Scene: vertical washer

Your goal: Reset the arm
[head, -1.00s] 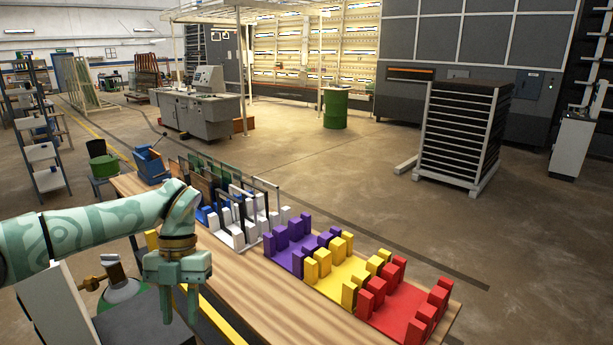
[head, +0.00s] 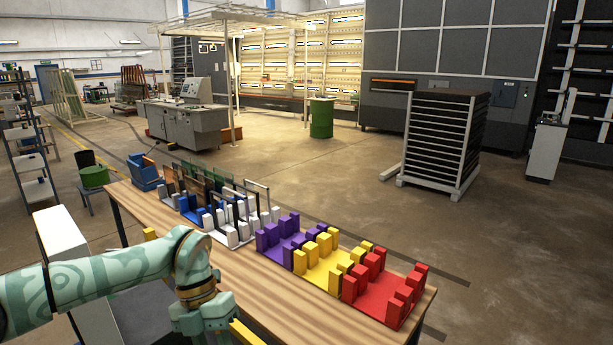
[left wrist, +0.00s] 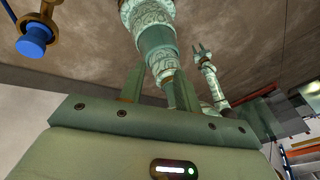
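My left arm comes in from the left in the head view. Its gripper (head: 205,318) is low over the near side of the table, its fingers cut off by the bottom edge. In the left wrist view its two fingers (left wrist: 158,75) stand apart with nothing held between them; a patterned mint arm link of mine shows behind them. What appears to be my right gripper (left wrist: 202,52) shows small in that view, its fingers apart and empty. The right arm is not in the head view.
A wooden table (head: 250,290) holds red (head: 385,295), yellow (head: 325,265), purple (head: 285,238) and white (head: 235,225) racks, close beyond my left gripper. Panels stand in the farther racks. A blue bin (head: 146,172) is at the far end.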

